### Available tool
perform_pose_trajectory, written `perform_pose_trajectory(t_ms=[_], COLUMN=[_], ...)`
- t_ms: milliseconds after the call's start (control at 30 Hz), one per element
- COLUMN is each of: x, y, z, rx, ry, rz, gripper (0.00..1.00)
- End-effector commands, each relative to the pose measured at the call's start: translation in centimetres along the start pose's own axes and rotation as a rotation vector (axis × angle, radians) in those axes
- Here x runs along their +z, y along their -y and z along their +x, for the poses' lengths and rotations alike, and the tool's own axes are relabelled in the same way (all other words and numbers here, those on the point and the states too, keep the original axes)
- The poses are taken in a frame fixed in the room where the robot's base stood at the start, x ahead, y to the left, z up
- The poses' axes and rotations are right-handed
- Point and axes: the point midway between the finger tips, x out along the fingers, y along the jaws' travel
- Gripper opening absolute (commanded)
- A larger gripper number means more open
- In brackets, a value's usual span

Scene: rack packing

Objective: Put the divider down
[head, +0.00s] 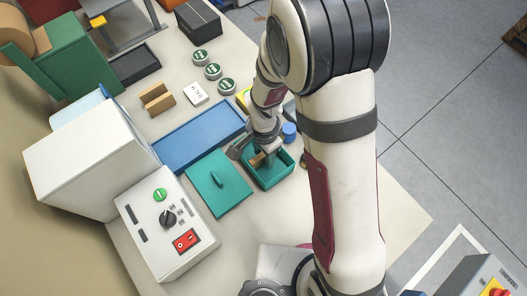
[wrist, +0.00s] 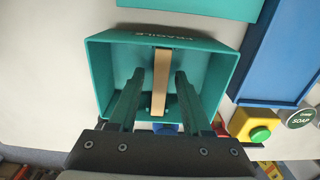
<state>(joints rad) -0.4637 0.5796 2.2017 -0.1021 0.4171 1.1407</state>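The divider (wrist: 161,83) is a narrow tan strip inside the teal box (wrist: 100,75), which has lettering that looks like FRAGILE on its far wall. In the wrist view it runs from that wall toward my gripper, near the middle of the box. My gripper (wrist: 158,78) is over the box with its two fingers apart, one on each side of the divider, with visible gaps. In the head view my gripper (head: 256,153) reaches into the teal box (head: 270,184), and a bit of the divider (head: 258,160) shows. The divider's near end is partly hidden.
A teal lid (head: 218,184) with a handle lies left of the box. A blue tray (head: 199,137) lies behind it. A blue cylinder (head: 289,133) stands close to the box's right. A yellow block with a green button (wrist: 253,127) and a soap tin (wrist: 300,118) are nearby.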

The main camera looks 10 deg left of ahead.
Motion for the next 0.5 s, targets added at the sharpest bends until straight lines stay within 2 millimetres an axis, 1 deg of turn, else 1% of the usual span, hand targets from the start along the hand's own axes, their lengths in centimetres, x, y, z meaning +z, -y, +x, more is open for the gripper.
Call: perform_pose_trajectory(t_ms=[133,233,367,500], x=[0.0,0.0,-0.1,-0.1], y=[0.0,0.1,0.2,0.1], z=[-0.2,-1.5,-4.8,-8.7], rx=[-0.001,-0.004,-0.007,-0.006], ry=[0.000,-0.001,-0.002,-0.003], rz=[0.000,0.000,0.001,-0.001], gripper=[0.49,0.49,0.49,0.49])
